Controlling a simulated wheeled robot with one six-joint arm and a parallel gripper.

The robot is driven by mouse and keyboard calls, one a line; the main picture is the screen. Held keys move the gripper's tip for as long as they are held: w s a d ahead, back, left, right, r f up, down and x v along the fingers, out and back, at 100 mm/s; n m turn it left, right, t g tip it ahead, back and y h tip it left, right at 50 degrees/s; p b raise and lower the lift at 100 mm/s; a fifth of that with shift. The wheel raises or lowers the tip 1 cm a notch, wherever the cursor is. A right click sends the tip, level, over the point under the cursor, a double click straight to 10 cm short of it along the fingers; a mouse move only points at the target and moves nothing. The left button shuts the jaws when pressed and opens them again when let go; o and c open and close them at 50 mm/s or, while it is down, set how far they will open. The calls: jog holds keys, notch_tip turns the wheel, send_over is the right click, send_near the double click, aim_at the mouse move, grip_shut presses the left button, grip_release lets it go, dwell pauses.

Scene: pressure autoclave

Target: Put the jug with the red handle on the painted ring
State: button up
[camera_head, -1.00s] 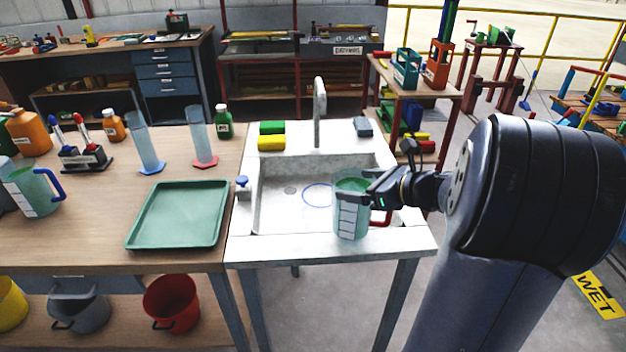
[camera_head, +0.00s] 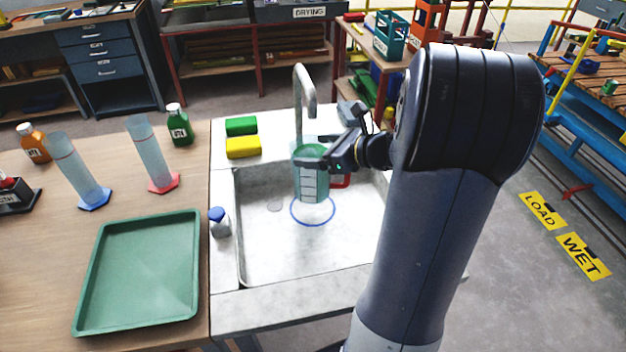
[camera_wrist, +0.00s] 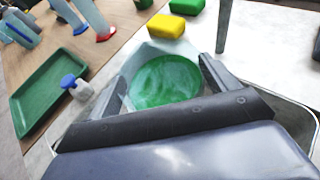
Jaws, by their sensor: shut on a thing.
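The jug with the red handle (camera_head: 310,182) is a clear measuring jug with green contents and white label marks. It is upright in the head view, over the sink basin, with its red handle on the right. My gripper (camera_head: 328,163) is shut on the jug near its rim. The wrist view shows the jug (camera_wrist: 166,82) between both fingers. The painted ring (camera_head: 294,218) is a blue circle on the basin floor. The jug overlaps its far part in the head view; I cannot tell how high the jug is above the floor.
The grey tap (camera_head: 308,90) rises behind the jug. Green (camera_head: 241,126) and yellow (camera_head: 242,148) sponges lie on the back left rim. A blue-topped bottle (camera_head: 219,223) stands at the basin's left edge. A green tray (camera_head: 190,290) lies on the wooden table. The front of the basin is clear.

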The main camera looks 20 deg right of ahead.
jog(key=shift+f+b, duration=0.35)
jog(key=shift+f, duration=2.75)
jog(key=shift+f, duration=0.15)
jog(key=o, duration=1.2)
jog(key=shift+s+d+r, duration=0.1)
jog(key=shift+s+r, duration=0.05)
jog(key=shift+r, duration=0.1)
jog(key=v, duration=1.1)
jog(key=shift+s+d, duration=0.15)
jog(key=shift+s, duration=0.1)
